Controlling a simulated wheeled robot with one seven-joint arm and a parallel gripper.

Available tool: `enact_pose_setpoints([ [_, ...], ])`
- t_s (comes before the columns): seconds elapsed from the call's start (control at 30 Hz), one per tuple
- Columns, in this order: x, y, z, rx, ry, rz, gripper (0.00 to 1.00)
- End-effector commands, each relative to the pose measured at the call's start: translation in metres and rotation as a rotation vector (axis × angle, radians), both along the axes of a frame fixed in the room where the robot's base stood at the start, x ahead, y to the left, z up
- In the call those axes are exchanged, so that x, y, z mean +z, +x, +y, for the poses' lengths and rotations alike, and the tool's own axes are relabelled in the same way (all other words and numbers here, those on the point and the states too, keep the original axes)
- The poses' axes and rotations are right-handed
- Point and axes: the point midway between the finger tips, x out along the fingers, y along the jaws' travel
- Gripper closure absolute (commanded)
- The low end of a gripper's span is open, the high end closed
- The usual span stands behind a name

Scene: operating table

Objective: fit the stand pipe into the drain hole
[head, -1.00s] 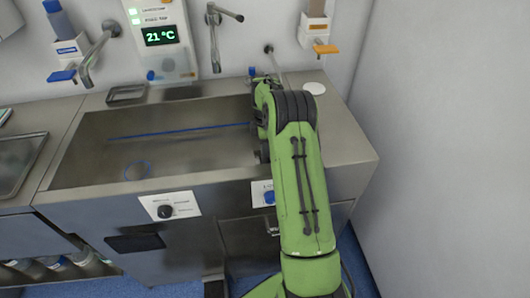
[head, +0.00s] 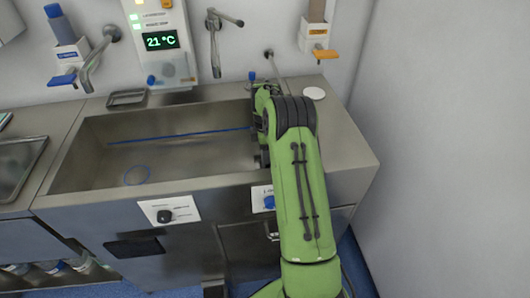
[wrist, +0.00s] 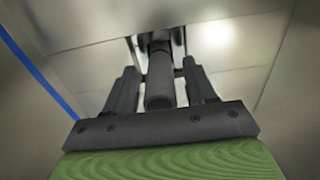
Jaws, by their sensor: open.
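In the wrist view a dark grey cylinder (wrist: 160,82), which looks like the stand pipe, stands between the two fingers of my gripper (wrist: 160,88). Its near end faces the camera. The fingers are apart, with a visible gap on each side of the cylinder, so it does not look gripped. In the head view my green arm reaches over the right end of the steel sink (head: 62,172) and hides most of my gripper and the pipe. A blue ring (head: 137,175) marks the sink floor at the front left; I cannot tell whether it surrounds the drain hole.
Taps (head: 215,45) and a temperature panel (head: 162,41) are on the back wall. A small tray (head: 127,97) and a white disc (head: 314,93) lie on the back ledge. A wall stands close on the right. The sink's left and middle are free.

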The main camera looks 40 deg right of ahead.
Motion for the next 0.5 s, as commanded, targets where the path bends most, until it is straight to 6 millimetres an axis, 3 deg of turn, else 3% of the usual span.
enact_pose_setpoints([
  [0.1, 0.037, 0.001, -0.001, -0.001, -0.005, -0.006, 0.45],
  [0.3, 0.089, 0.001, 0.0, 0.0, -0.003, -0.004, 0.45],
  [0.5, 0.112, 0.001, 0.001, -0.001, -0.002, -0.004, 0.45],
])
